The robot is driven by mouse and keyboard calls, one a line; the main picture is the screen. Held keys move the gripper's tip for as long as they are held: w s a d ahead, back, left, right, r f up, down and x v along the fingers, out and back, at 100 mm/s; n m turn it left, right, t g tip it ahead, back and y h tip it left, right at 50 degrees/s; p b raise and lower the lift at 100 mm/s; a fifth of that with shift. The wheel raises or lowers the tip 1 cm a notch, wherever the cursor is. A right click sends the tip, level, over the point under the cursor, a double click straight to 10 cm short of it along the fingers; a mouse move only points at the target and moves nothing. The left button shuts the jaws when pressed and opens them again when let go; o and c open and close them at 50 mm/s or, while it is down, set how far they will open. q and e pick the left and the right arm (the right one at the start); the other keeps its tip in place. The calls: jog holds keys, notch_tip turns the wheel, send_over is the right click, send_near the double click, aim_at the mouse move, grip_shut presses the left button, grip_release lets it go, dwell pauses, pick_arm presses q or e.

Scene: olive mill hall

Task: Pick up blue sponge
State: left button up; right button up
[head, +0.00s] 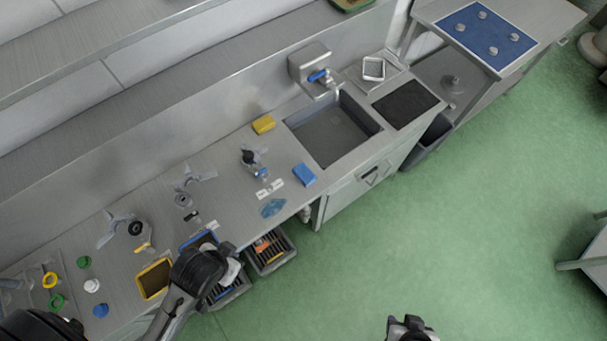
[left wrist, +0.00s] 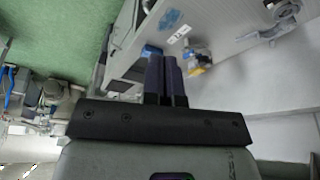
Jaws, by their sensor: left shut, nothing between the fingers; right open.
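The blue sponge (head: 304,175) lies flat on the steel counter, near its front edge and left of the sink. In the left wrist view a blue piece that looks like the sponge (left wrist: 151,50) shows just beyond the fingers, partly hidden by them. My left gripper (left wrist: 166,62) is shut and empty, apart from the sponge. In the head view its arm reaches over the counter's front edge, left of the sponge, and its fingertips are hard to make out. My right gripper (head: 408,324) is open and low at the bottom edge, over the green floor, far from the sponge.
A blue patch (head: 273,208) and a small metal fitting (head: 256,163) lie close to the sponge. A yellow sponge (head: 263,124) lies further back, by the sink (head: 334,132) and tap (head: 318,77). Open crates (head: 269,249) sit below the counter's front.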

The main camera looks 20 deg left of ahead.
pick_arm(q)
jog(key=o, duration=1)
jog(key=shift+d, duration=0.15)
jog(key=o, duration=0.7)
